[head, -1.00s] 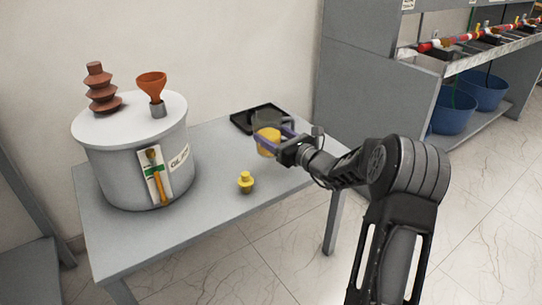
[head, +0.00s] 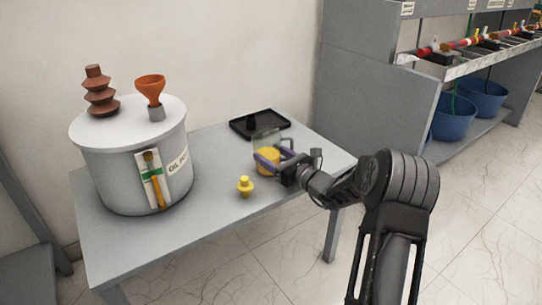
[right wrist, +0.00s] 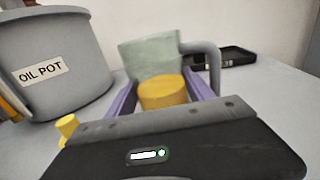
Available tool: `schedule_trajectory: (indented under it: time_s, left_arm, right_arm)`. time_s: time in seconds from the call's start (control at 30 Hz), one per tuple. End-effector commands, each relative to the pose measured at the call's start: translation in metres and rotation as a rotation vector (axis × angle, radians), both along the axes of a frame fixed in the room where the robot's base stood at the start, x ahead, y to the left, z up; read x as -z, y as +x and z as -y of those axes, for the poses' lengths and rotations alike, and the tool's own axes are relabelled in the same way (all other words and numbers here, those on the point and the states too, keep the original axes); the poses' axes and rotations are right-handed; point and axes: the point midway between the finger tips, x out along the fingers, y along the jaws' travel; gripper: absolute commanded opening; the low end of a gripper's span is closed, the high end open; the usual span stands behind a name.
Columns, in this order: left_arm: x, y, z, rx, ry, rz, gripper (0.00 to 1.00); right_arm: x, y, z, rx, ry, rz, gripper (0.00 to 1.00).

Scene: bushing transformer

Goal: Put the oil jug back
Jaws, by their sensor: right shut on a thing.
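The oil jug (head: 267,144) is a clear jug with yellow oil in its lower part and a grey handle. My right gripper (head: 268,160) is shut on it, with a purple finger on each side, over the right part of the table. In the right wrist view the jug (right wrist: 150,55) stands upright between the fingers, handle to the right. Its base is hidden there, and I cannot tell whether it touches the table. The black tray (head: 277,122) lies behind the jug and also shows in the right wrist view (right wrist: 238,56). My left gripper is out of view.
The grey oil pot (head: 110,165) stands on the left of the table (head: 215,215), with a brown ribbed bushing (head: 100,93) and an orange funnel (head: 150,88) on top. A small yellow part (head: 245,187) stands left of my gripper. A grey shelf unit (head: 375,90) is at right.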

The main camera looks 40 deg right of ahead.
Motion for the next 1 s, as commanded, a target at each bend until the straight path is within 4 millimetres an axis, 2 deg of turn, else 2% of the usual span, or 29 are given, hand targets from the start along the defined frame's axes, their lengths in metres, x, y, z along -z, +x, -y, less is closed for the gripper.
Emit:
schedule_trajectory:
  time_s: [0.17, 0.2, 0.43, 0.8, 1.0]
  left_arm:
    - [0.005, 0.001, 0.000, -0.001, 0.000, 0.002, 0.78]
    - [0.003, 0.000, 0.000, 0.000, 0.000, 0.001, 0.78]
    - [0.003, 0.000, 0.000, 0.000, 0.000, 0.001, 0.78]
    - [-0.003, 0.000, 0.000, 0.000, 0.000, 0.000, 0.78]
    - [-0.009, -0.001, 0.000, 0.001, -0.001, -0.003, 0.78]
  right_arm:
    - [0.004, 0.000, 0.000, 0.000, -0.001, 0.003, 0.00]
    - [0.003, 0.000, 0.000, 0.000, 0.000, 0.000, 0.65]
    - [0.003, 0.000, 0.000, 0.000, 0.001, -0.001, 0.83]
    - [-0.003, 0.000, 0.000, 0.001, 0.000, -0.001, 0.83]
    - [-0.002, -0.027, 0.005, 0.004, 0.002, -0.004, 0.83]
